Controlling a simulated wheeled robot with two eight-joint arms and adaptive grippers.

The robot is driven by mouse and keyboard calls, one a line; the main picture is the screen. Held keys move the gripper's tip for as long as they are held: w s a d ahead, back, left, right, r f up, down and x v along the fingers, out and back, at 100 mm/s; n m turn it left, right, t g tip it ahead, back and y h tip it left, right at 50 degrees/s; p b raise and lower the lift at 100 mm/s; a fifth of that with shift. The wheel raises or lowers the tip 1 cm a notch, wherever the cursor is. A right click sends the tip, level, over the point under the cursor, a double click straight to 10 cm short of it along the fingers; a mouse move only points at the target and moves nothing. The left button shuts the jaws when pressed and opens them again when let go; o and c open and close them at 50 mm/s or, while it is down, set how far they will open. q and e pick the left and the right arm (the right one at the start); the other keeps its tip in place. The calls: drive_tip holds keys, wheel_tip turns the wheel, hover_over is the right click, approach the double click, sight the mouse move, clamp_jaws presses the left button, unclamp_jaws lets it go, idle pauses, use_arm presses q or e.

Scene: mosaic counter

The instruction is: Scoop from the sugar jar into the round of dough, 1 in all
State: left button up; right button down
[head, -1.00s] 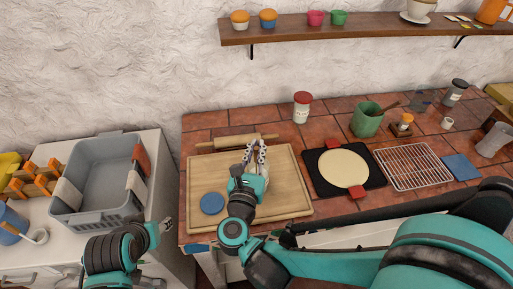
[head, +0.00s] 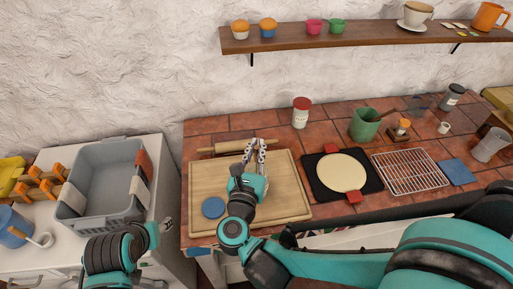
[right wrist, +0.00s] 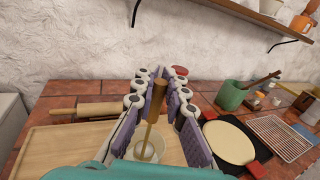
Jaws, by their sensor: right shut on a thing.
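My right gripper (head: 256,150) is above the wooden board and shut on a wooden-handled scoop (right wrist: 153,98). In the right wrist view the handle stands between the finger pads, with a pale cup-shaped end below; its contents cannot be told. The round of dough (head: 343,172) lies flat and pale on a black mat, right of the gripper; it also shows in the right wrist view (right wrist: 230,142). A white jar with a red lid (head: 301,114) stands behind the board. Its label is unreadable, so I cannot tell whether it holds sugar. My left gripper is out of view.
A rolling pin (head: 232,147) lies behind the board (head: 285,200), and a blue disc (head: 213,207) lies on it. A green pot (head: 365,125), wire rack (head: 410,171) and grey dark-lidded jar (head: 452,97) are to the right. A grey basket (head: 105,212) stands left.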

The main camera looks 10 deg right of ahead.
drive_tip(key=shift+r+p, duration=3.2)
drive_tip(key=shift+r, duration=0.7)
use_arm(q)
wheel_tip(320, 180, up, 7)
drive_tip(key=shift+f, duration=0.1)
use_arm(e)
drive_tip(key=shift+f, duration=0.1)
